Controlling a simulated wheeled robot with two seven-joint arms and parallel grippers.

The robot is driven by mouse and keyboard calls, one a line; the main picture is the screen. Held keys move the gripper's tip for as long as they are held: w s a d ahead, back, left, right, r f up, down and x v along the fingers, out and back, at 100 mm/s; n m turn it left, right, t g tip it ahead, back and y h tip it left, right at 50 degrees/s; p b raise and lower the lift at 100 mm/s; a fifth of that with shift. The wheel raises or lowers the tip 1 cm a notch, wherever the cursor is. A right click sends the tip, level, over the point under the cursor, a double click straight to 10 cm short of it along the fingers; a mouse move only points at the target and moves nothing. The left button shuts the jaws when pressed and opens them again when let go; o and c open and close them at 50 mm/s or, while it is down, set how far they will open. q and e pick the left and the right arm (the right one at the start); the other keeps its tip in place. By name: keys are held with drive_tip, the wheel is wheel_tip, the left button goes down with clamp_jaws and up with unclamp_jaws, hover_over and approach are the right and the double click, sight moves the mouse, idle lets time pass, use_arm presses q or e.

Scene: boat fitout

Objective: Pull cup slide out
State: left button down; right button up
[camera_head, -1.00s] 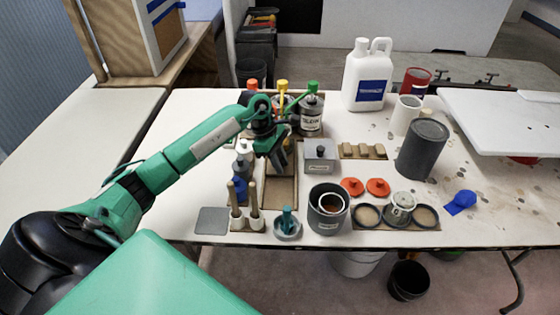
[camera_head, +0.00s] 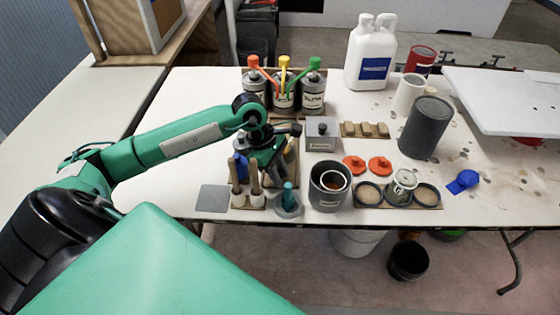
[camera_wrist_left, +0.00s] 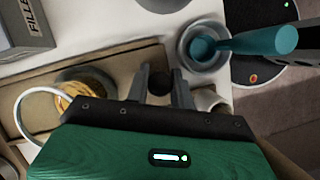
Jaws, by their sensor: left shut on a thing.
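My left gripper (camera_head: 268,168) is over the brown tray (camera_head: 291,172) behind the teal-handled tool (camera_head: 288,196). In the left wrist view its fingers (camera_wrist_left: 160,78) are close around a small dark round knob (camera_wrist_left: 158,84). I take this knob to be on the cup slide, but the slide's body is mostly hidden under my gripper. A brown strip of the tray (camera_wrist_left: 95,62) runs beside it, with a cup with golden contents (camera_wrist_left: 92,88) partly covered by my gripper. My right gripper is not in view.
A grey lidded box (camera_head: 322,133), a dark grey pot (camera_head: 328,192) and two wooden-handled tools (camera_head: 246,185) stand near my gripper. A grey square pad (camera_head: 212,198) lies at the front left. White tabletop is free to the left.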

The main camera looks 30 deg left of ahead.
use_arm(q)
drive_tip(key=shift+r, duration=0.1)
drive_tip(key=c, duration=1.2)
unclamp_jaws()
drive_tip(key=v, duration=1.3)
drive_tip(key=shift+a+r, duration=0.2)
drive_tip(key=shift+r, duration=0.15)
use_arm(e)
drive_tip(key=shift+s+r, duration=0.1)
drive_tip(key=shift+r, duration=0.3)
use_arm(q)
drive_tip(key=shift+s, duration=0.1)
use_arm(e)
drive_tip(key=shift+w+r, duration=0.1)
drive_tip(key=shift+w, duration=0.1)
